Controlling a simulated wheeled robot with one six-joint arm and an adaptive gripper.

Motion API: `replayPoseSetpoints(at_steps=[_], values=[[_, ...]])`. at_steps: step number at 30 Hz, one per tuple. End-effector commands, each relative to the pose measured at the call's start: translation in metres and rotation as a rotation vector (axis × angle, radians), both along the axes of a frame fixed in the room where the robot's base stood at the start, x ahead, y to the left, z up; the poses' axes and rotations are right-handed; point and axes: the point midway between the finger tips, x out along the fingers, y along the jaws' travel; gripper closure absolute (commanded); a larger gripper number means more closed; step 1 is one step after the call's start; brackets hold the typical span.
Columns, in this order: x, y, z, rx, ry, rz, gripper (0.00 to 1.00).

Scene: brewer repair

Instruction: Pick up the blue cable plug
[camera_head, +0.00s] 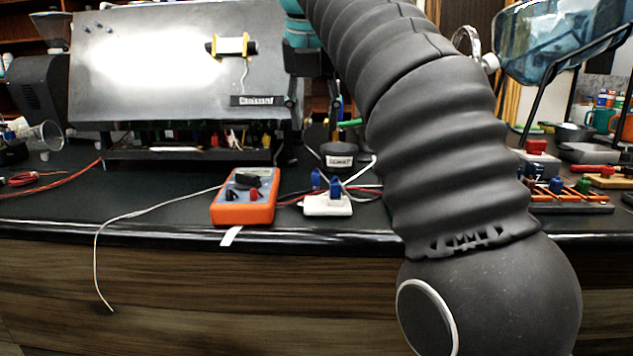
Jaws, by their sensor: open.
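Two small blue plugs stand upright side by side at a white block (327,206) near the front edge of the bench. One is the left blue plug (316,179) and the other is the right blue plug (335,188). Thin cables run by them, and I cannot tell which cable joins which plug. My gripper (314,115) is open, dark and pointing down, behind and above the plugs in the picture. It appears empty and apart from them. My arm hides part of the bench to the right.
An orange multimeter (245,200) lies left of the white block, with a loose white wire hanging over the bench edge. A labelled black round piece (340,156) sits behind the plugs. A large tilted panel (170,60) stands at the back left. Coloured parts (570,190) crowd the right.

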Motion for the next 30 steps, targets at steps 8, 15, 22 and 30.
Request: replayPoseSetpoints(at_steps=[8,15,22,30], values=[[0.012,-0.002,-0.03,-0.001,0.004,-0.004,0.54],[0.025,-0.003,-0.061,0.001,0.002,-0.004,0.54],[0.031,-0.003,-0.075,0.002,0.001,-0.004,0.54],[0.048,-0.002,-0.103,0.002,0.002,-0.004,0.54]])
